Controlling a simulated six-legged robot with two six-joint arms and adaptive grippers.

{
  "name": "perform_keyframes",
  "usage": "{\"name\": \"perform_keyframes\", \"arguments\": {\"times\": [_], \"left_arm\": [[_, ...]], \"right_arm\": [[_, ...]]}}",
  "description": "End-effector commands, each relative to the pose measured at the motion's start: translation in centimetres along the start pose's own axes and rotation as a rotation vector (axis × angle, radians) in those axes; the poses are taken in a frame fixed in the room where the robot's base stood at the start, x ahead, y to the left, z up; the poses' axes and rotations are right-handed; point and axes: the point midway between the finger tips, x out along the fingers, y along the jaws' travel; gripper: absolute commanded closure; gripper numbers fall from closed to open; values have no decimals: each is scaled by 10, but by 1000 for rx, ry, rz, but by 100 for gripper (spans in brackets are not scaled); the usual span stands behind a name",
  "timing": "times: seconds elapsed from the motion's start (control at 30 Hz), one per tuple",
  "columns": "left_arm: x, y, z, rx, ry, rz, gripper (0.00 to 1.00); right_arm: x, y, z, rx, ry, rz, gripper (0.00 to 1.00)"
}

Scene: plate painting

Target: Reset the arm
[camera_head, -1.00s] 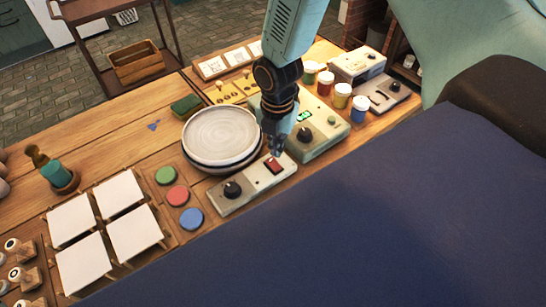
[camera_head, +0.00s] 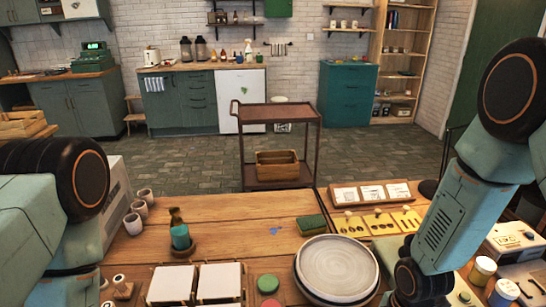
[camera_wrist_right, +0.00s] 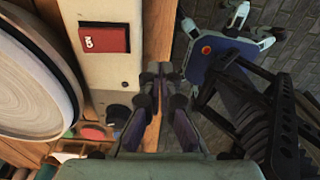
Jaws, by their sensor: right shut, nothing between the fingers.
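My right arm comes down at the right of the head view, and its gripper is out of that frame below. In the right wrist view my right gripper (camera_wrist_right: 166,80) is shut and empty. It is beside the pale control box (camera_wrist_right: 108,72) with the red switch (camera_wrist_right: 104,39), near the table edge, with no visible contact with the switch. The grey round plate (camera_head: 337,267) lies on the table left of my right arm, and its rim also shows in the right wrist view (camera_wrist_right: 28,75). My left arm shows at the left; its gripper is out of view.
A green sponge (camera_head: 312,225), a teal bottle on a stand (camera_head: 180,238), white square tiles (camera_head: 220,281), colour pots (camera_head: 268,284) and paint jars (camera_head: 482,270) stand on the wooden table (camera_head: 240,240). A brown cart (camera_head: 278,114) stands behind. The table's middle is fairly clear.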

Motion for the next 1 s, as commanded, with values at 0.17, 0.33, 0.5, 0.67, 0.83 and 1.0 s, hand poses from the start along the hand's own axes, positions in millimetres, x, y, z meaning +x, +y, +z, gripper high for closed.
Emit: {"name": "perform_keyframes", "arguments": {"times": [0.17,0.33,0.5,0.67,0.83,1.0], "left_arm": [[28,0,0,0,0,0,60],[47,0,0,0,0,0,60],[68,0,0,0,0,0,60],[85,-1,0,0,0,0,60],[93,-1,0,0,0,0,60],[94,-1,0,0,0,0,60]], "right_arm": [[54,-45,-17,384,21,-8,100],[91,-87,-28,759,24,-13,100],[122,-133,-35,1157,8,-10,100],[140,-170,-37,1489,-16,8,100],[146,-191,-37,1696,-30,30,100],[146,-196,-36,1752,-32,38,100]]}}
